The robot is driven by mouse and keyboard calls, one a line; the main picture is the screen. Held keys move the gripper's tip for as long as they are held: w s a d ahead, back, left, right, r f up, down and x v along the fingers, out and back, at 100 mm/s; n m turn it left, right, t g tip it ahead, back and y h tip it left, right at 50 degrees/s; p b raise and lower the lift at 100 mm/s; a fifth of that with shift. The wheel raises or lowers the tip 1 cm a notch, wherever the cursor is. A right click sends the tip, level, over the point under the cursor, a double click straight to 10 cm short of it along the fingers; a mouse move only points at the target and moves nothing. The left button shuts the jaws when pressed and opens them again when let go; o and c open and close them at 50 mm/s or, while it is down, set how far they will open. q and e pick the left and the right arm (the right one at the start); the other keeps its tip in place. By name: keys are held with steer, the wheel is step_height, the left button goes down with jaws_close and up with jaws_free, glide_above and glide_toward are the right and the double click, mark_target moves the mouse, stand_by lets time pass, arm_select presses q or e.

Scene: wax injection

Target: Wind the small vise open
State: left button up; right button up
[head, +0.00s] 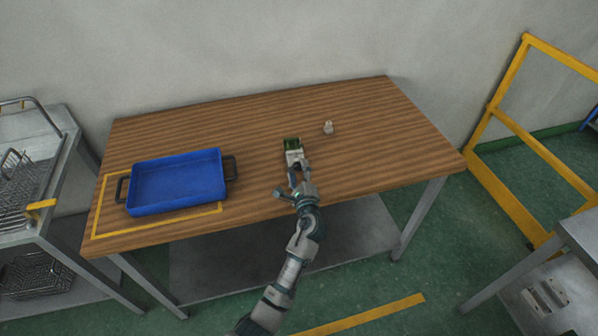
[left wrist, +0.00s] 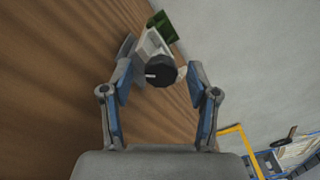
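The small vise (head: 292,153) stands on the wooden table, with a white-grey body and a dark green part at its far end. In the left wrist view the vise (left wrist: 152,42) shows beyond my fingers, with its green part (left wrist: 162,27) at the top. Its round black knob (left wrist: 160,70) has a white mark and faces me. My left gripper (head: 299,174) is at the near end of the vise. In the left wrist view my left gripper (left wrist: 159,80) is open, its fingers on either side of the knob with visible gaps. My right gripper is not in view.
A blue tray (head: 135,205) with dark handles sits on the table's left, within a yellow outline. The table's right side (head: 400,140) is clear. A yellow rail (head: 497,125) stands to the right.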

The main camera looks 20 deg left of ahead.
arm_select(q)
steer(key=shift+d, duration=0.1)
steer(key=v, duration=1.2)
